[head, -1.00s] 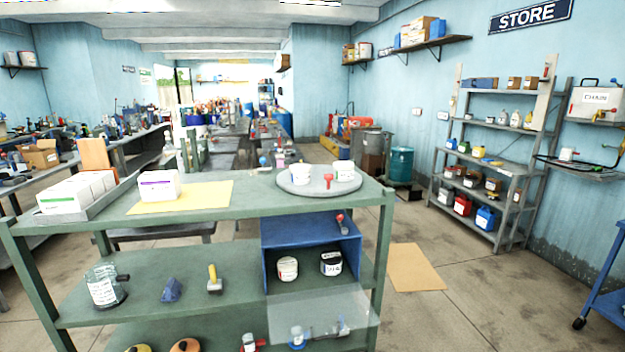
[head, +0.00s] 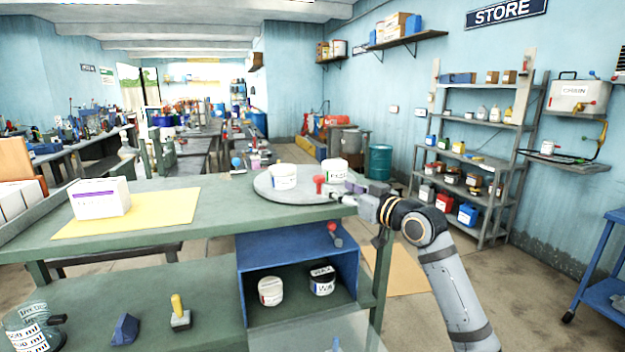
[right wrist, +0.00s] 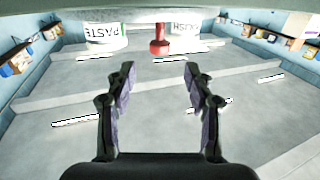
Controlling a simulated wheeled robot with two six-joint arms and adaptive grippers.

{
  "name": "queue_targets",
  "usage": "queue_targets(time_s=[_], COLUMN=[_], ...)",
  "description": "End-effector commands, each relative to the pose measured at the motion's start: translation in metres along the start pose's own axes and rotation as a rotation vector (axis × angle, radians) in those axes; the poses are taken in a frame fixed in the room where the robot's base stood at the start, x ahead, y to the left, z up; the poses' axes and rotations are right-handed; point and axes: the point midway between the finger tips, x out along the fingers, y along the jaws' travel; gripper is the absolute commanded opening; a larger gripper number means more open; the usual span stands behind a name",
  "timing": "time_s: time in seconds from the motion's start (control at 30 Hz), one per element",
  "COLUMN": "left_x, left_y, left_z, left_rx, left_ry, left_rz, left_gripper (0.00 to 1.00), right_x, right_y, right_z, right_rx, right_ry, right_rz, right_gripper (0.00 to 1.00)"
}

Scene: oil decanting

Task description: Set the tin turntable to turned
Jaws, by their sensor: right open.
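The tin turntable is a round grey disc (head: 268,187) on the right end of the green bench top. Two white tins stand on it, one at the left (head: 283,177) and one at the back right (head: 334,171). A red knob (head: 320,185) stands up near its right front edge. My right gripper (head: 347,194) is at the disc's right edge, close to the knob. In the right wrist view the gripper (right wrist: 158,78) is open and empty, with the red knob (right wrist: 160,40) ahead between the fingers, apart from them. My left gripper is out of view.
A white box (head: 100,198) stands on a yellow mat (head: 165,212) at the bench's left. Below the turntable, a blue open-fronted box (head: 248,260) holds two jars. A clear jug (head: 30,325) stands on the lower shelf. Bare bench top lies between mat and turntable.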

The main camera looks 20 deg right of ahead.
Motion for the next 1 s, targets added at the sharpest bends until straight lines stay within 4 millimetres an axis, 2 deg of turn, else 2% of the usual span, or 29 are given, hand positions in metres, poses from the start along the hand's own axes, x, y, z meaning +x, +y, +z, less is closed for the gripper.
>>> queue_targets(time_s=[0.1, 0.23, 0.4, 0.5, 0.63, 0.87, 0.9, 1.0], left_x=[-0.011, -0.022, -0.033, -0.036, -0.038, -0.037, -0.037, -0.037], left_y=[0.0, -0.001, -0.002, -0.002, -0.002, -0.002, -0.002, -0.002], left_z=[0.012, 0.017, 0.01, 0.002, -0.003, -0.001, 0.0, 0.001], left_rx=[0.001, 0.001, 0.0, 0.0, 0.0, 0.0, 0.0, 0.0], left_ry=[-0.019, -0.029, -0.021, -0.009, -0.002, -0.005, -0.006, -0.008], left_rz=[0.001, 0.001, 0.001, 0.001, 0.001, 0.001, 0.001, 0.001], left_gripper=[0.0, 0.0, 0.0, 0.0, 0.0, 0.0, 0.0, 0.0], right_x=[0.017, 0.046, 0.08, 0.092, 0.101, 0.102, 0.102, 0.102], right_y=[-0.001, -0.001, -0.002, 0.0, 0.0, 0.0, 0.0, 0.0], right_z=[-0.004, -0.005, -0.004, -0.003, 0.0, 0.001, 0.001, 0.001], right_rx=[0.008, 0.01, 0.007, 0.005, 0.002, 0.002, 0.002, 0.002], right_ry=[0.003, 0.001, 0.0, 0.0, -0.001, 0.0, 0.0, 0.0], right_rz=[-0.001, -0.002, -0.002, 0.0, 0.001, 0.001, 0.001, 0.001], right_gripper=[0.53, 0.53, 0.53, 0.53, 0.53, 0.53, 0.52, 0.38])
